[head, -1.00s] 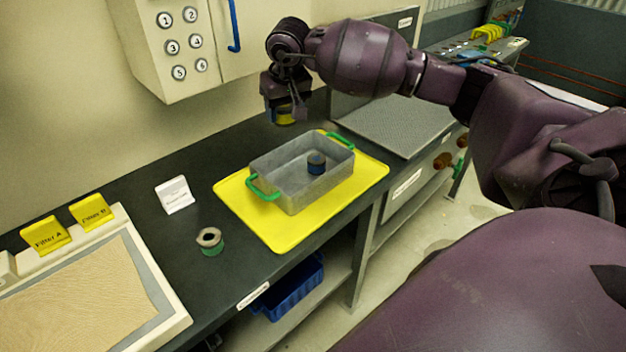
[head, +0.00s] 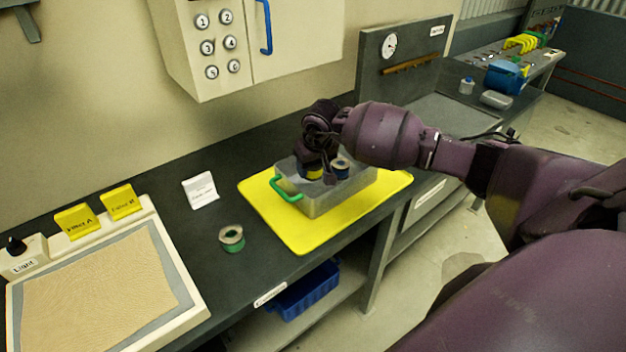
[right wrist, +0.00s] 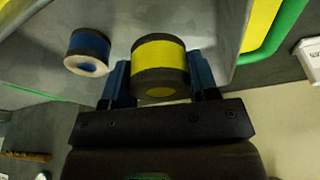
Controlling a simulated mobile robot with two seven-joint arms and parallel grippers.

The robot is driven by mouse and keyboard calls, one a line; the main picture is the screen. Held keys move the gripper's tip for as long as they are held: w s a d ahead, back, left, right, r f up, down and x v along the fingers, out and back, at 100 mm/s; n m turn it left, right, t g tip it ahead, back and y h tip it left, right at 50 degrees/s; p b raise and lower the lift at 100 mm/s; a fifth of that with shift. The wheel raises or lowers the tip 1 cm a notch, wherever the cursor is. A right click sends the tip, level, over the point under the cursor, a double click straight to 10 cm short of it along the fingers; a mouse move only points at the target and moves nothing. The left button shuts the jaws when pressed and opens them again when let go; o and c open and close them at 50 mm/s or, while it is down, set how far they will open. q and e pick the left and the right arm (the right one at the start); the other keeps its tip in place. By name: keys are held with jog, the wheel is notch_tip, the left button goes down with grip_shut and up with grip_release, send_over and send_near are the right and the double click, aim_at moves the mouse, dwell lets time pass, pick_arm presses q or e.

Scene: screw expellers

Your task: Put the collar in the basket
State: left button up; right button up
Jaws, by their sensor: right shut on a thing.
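A grey metal basket (head: 328,203) with green handles stands on a yellow mat (head: 298,236) on the dark counter. My right gripper (head: 314,172) is shut on a yellow-banded collar (head: 312,174), low at the basket's inside, near its back wall. In the right wrist view the yellow-banded collar (right wrist: 160,58) sits between both fingers. A blue-banded collar (head: 341,170) stands in the basket beside it, apart from it in the right wrist view (right wrist: 88,50). A green-banded collar (head: 232,239) stands on the counter left of the mat. Whether the held collar touches the basket floor, I cannot tell. My left gripper is out of view.
A white label card (head: 200,190) stands behind the green-banded collar. A light panel (head: 100,285) with yellow filter cards (head: 76,221) lies at the left. A blue bin (head: 305,290) sits on the shelf below. A wall cabinet (head: 245,45) hangs above the counter.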

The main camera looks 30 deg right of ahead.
aim_at(313, 178)
jog(key=shift+f, duration=2.5)
jog(key=shift+f, duration=0.15)
jog(key=o, duration=1)
jog(key=shift+r, duration=0.6)
jog(key=v, duration=1.1)
jog(key=shift+s, duration=0.2)
